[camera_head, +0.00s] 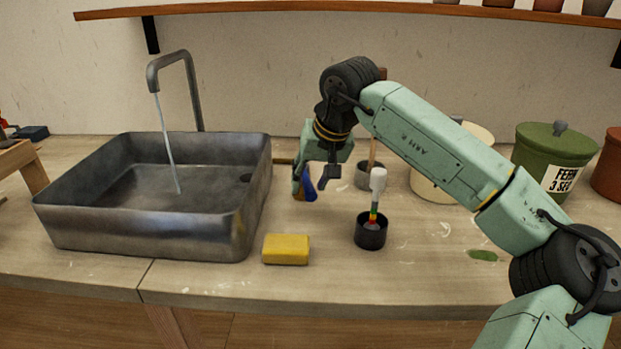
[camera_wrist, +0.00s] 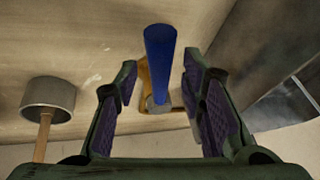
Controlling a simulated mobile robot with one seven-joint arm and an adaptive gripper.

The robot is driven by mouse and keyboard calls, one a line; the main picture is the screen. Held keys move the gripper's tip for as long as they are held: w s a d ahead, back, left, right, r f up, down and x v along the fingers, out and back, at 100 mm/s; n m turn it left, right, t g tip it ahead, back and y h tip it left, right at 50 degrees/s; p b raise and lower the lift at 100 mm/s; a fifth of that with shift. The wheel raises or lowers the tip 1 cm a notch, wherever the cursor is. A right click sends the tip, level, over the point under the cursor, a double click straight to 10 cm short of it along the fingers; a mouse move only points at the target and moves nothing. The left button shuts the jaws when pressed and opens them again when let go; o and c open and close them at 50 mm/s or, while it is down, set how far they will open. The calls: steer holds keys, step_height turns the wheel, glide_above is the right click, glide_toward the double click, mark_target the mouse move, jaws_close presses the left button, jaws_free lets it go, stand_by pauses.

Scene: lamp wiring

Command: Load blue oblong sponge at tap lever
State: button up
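My gripper (camera_head: 312,176) is open and points down over the counter, right of the sink. A blue object (camera_head: 309,189) with an orange-brown part shows just below and between its fingers. In the wrist view the blue piece (camera_wrist: 160,55) looks long and rounded, with a grey end, and lies between the purple-padded fingers with gaps on both sides. I cannot tell whether it is the blue oblong sponge. The grey tap (camera_head: 194,88) stands behind the sink, with water running. No separate tap lever is clear to me.
The metal sink (camera_head: 150,235) fills the left of the counter. A yellow block (camera_head: 286,249) lies in front. A dark cup (camera_head: 371,232) holds a white-topped brush, and a grey cup (camera_head: 369,177) stands behind it. A green canister (camera_head: 551,150) is at right.

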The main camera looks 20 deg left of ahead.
steer(key=v, duration=1.2)
steer(key=shift+d+f, duration=0.1)
